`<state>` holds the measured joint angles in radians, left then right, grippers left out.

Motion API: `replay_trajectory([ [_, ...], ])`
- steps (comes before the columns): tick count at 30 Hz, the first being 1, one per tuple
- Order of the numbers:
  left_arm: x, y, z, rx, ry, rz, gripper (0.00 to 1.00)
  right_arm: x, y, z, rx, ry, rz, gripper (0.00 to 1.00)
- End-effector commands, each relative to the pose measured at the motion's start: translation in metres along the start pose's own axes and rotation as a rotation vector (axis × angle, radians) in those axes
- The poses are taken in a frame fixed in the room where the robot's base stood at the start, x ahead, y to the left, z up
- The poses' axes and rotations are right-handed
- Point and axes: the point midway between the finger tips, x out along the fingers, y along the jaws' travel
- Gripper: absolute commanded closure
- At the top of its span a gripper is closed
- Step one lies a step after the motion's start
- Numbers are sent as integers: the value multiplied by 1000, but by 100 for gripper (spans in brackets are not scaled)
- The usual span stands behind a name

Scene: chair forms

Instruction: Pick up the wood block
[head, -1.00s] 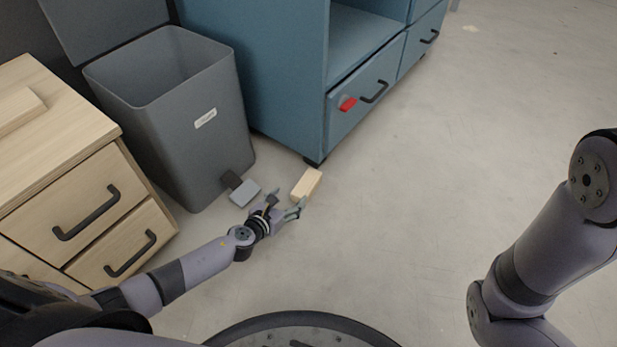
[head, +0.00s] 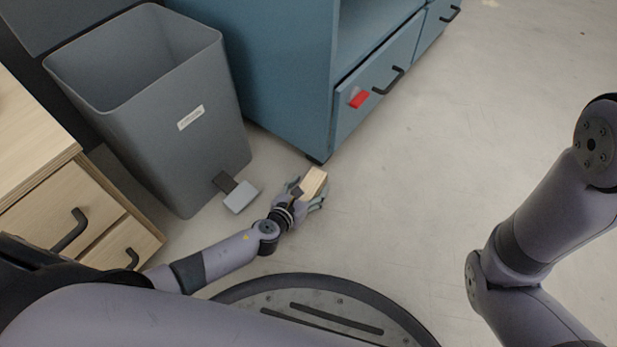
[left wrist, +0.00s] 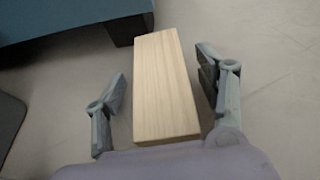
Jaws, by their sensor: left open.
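The wood block (head: 314,182) is a pale, oblong piece near the foot of the blue cabinet in the head view. In the left wrist view the block (left wrist: 165,88) lies lengthwise between the two fingers, with its near end close to the palm. My left gripper (head: 307,192) is open around the block. In the left wrist view, gaps show between the block and the fingers of the gripper (left wrist: 162,95), wider on the left side. My right arm shows at the right of the head view, but its gripper is out of view.
A grey bin (head: 180,130) with a pedal (head: 240,196) stands left of the block. A blue cabinet (head: 262,75) with a red item (head: 358,98) on its drawer stands behind. A wooden drawer unit (head: 62,200) is at left. Floor (head: 450,150) to the right is clear.

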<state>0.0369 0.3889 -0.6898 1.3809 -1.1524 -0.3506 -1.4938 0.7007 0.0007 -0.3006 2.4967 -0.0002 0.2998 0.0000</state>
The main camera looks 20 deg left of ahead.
Motion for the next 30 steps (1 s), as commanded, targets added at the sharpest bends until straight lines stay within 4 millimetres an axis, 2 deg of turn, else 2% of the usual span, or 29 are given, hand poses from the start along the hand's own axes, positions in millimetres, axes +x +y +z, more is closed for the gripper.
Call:
replay_trajectory([
  [8, -1, -4, -3, 0, 2, -1, 35, -2, 0, 2, 0, -4, 0, 19],
  [14, -1, -4, -3, 0, 2, -1, 48, 0, 0, -6, 0, 11, 0, 19],
  [30, -1, -4, -3, 0, 2, -1, 84, -1, 0, -2, -1, 3, 0, 19],
])
